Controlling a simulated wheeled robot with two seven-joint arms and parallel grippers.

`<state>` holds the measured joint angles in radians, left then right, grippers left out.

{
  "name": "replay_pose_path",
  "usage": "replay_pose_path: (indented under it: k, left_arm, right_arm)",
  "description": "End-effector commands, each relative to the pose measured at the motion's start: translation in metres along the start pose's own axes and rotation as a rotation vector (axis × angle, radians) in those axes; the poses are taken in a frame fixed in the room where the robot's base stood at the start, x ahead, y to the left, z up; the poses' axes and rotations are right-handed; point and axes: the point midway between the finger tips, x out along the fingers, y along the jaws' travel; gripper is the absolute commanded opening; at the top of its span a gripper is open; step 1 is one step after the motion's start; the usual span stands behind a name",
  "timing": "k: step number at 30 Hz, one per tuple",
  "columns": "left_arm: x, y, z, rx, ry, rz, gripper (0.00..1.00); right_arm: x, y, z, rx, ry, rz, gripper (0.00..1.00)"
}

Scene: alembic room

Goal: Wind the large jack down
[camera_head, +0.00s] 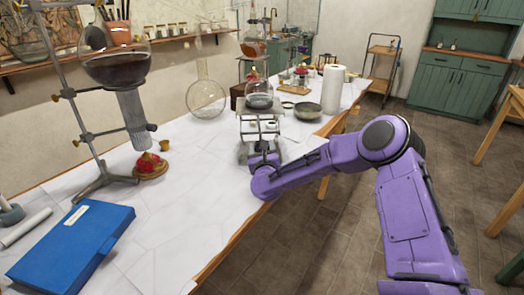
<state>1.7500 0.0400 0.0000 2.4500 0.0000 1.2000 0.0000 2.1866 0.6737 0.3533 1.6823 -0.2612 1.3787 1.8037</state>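A metal lab jack (260,125) stands on the white-covered table in the middle of the view, raised, with its top plate above its folding legs. A round glass flask (258,96) with dark contents sits above its top plate. My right arm comes in from the right, and its gripper (262,158) is low at the near side of the jack. The wrist hides part of the jack's lower front. The fingers are too small and covered to tell whether they are shut on a knob. My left gripper is not in view.
A metal stand (95,150) holds a large flask (118,66) at the left. A blue box (72,243) lies on the near table. A dark bowl (307,111) and a paper roll (333,89) stand right of the jack. The table (195,215) is clear left of my gripper.

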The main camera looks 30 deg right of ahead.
Motion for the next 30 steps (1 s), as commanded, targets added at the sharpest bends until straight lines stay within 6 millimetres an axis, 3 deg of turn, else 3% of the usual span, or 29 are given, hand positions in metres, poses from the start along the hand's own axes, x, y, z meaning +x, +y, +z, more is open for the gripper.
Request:
replay_pose_path:
  k: [12,30]
  left_arm:
    - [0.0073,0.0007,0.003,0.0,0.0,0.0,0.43]
    - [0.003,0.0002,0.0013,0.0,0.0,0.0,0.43]
  right_arm:
    - [0.0,-0.0017,0.0002,-0.393,-0.001,-0.001,0.3]
    - [0.0,-0.0039,0.0027,-0.964,0.0,-0.001,0.3]
